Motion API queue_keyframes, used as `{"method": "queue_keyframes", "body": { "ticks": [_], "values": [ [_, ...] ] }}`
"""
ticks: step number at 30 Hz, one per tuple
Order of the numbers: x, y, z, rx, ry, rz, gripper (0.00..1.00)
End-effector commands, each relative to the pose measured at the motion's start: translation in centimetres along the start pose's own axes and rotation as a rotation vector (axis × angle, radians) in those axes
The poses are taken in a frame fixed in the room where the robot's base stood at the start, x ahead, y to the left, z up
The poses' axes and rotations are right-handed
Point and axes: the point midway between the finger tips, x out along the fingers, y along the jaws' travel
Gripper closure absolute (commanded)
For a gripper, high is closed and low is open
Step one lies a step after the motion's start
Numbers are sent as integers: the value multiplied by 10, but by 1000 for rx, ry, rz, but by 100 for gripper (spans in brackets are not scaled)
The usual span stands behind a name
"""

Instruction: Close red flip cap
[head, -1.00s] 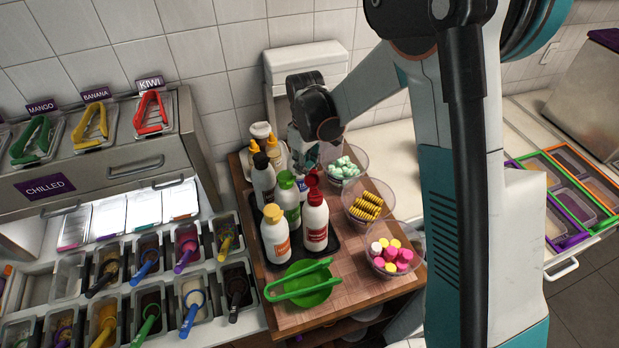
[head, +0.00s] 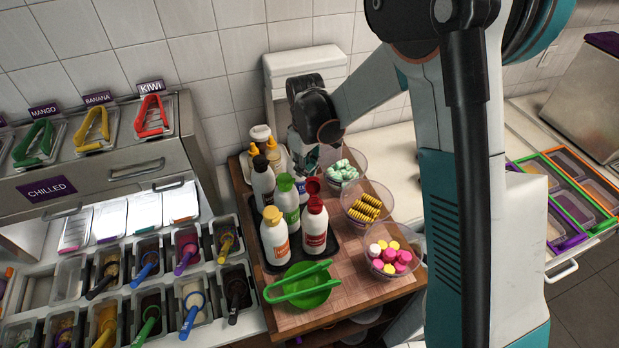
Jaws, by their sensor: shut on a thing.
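A white bottle (head: 315,235) with a red label stands upright at the right front of a dark tray on a wooden board. Its red flip cap (head: 315,204) is on top, and its red lid (head: 312,184) shows above the base, tilted up at the back. My gripper (head: 306,166) reaches down from behind, just above and behind the lid. It is shut, seemingly on the red lid. The fingertips are largely hidden behind the bottles, so the exact contact is unclear.
Bottles with green (head: 286,182), black (head: 261,163) and yellow (head: 272,212) caps crowd the tray. Clear bowls of green (head: 343,172), yellow (head: 366,207) and pink (head: 389,261) toppings stand to the right.

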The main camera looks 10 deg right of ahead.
Motion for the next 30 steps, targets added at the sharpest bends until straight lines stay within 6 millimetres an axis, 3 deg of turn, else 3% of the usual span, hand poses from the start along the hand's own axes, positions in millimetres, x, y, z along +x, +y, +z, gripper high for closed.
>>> {"method": "queue_keyframes", "body": {
  "ticks": [23,30],
  "values": [
    [-12,-11,18,0,0,0,100],
    [-33,-11,18,0,0,0,100]
  ]
}}
